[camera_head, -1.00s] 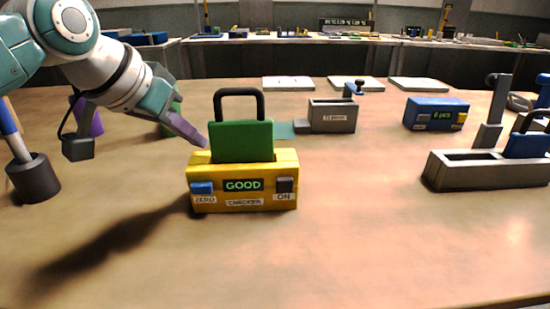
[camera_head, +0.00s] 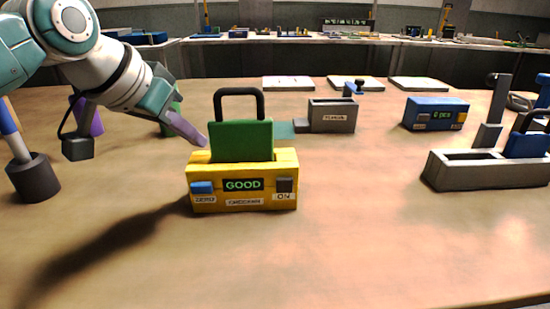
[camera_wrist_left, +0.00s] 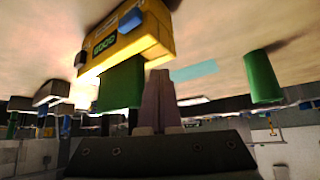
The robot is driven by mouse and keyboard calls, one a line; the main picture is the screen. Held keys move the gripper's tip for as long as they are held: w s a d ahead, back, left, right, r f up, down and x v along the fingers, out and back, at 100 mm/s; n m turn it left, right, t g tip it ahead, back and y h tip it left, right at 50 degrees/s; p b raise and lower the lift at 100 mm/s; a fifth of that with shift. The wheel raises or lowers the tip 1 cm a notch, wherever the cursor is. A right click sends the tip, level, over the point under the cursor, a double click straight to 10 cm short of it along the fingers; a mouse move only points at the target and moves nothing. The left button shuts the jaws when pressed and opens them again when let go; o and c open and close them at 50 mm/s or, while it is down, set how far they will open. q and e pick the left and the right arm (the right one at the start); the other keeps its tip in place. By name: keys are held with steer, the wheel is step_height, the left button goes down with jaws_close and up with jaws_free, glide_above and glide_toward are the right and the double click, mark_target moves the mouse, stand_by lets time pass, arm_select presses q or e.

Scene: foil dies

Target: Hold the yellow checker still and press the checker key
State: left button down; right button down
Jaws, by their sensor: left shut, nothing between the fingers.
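The yellow checker (camera_head: 243,203) stands on the table with its display reading GOOD. It has a blue ZERO key (camera_head: 202,187) at its left and a dark ON key (camera_head: 284,185) at its right. A green die with a black loop handle (camera_head: 240,137) stands in its top slot. My left gripper (camera_head: 204,142) is shut and empty, its fingertips close to the checker's back left top edge. In the left wrist view the shut fingers (camera_wrist_left: 159,80) are beside the green die (camera_wrist_left: 122,85); contact cannot be told. My right gripper is out of view.
A grey box with a crank (camera_head: 332,116) and a blue counter (camera_head: 436,114) reading 6 pcs stand behind to the right. A grey slotted holder (camera_head: 480,177) is at far right. A dark cup (camera_head: 33,180) stands at left. The front of the table is clear.

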arm_select(q)
steer(key=shift+f+b, duration=0.6)
steer(key=shift+f, duration=0.25)
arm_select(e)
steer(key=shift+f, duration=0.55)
arm_select(q)
steer(key=shift+s+a+f, duration=0.1)
steer(key=shift+f, duration=0.15)
stand_by(3.3)
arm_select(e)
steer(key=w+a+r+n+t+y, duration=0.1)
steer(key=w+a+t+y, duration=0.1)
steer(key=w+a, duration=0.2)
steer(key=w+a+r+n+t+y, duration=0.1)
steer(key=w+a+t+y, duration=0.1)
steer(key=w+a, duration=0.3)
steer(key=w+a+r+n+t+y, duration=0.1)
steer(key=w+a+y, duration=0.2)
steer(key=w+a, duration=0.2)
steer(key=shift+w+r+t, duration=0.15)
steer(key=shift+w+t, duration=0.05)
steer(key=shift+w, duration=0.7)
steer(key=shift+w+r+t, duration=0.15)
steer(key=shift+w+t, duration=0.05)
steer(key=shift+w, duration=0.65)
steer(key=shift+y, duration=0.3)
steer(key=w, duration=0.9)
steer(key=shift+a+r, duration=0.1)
